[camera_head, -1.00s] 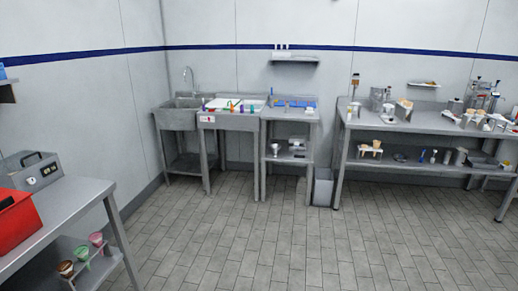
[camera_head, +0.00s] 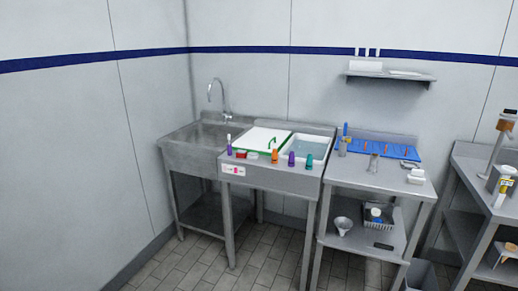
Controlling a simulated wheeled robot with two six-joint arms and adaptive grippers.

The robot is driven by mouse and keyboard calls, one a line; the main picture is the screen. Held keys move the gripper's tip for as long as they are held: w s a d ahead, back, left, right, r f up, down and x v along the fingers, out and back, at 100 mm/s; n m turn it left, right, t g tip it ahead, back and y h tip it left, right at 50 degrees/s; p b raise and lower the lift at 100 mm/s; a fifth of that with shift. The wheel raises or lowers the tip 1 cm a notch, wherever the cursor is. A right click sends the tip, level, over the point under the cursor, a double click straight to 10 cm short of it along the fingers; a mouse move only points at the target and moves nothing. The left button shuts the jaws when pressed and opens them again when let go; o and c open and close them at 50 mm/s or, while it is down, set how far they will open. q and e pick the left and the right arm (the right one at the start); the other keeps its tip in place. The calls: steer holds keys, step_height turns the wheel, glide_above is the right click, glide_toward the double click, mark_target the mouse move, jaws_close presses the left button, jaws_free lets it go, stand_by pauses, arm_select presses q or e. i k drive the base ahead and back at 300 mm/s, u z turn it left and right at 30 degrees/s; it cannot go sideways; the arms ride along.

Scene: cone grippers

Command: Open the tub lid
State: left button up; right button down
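A white tub lid (camera_head: 262,140) with a green edge lies flat over the left part of a steel counter unit, between the sink and the side table. A small green handle-like shape (camera_head: 272,141) stands at its right side. To the right of the lid is an open basin (camera_head: 312,147) with a pale blue inside. Several coloured bottle-like items, among them an orange one (camera_head: 275,156), stand along the front edge. Neither of my grippers is in view.
A steel sink (camera_head: 195,150) with a tap stands left of the unit. A table with a blue mat (camera_head: 400,151) stands to the right. A wall shelf (camera_head: 390,77) hangs above. The tiled floor (camera_head: 190,272) in front is clear.

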mark_target(264, 140)
steer(key=u, duration=0.25)
steer(key=i, duration=2.05)
steer(key=u, duration=0.2)
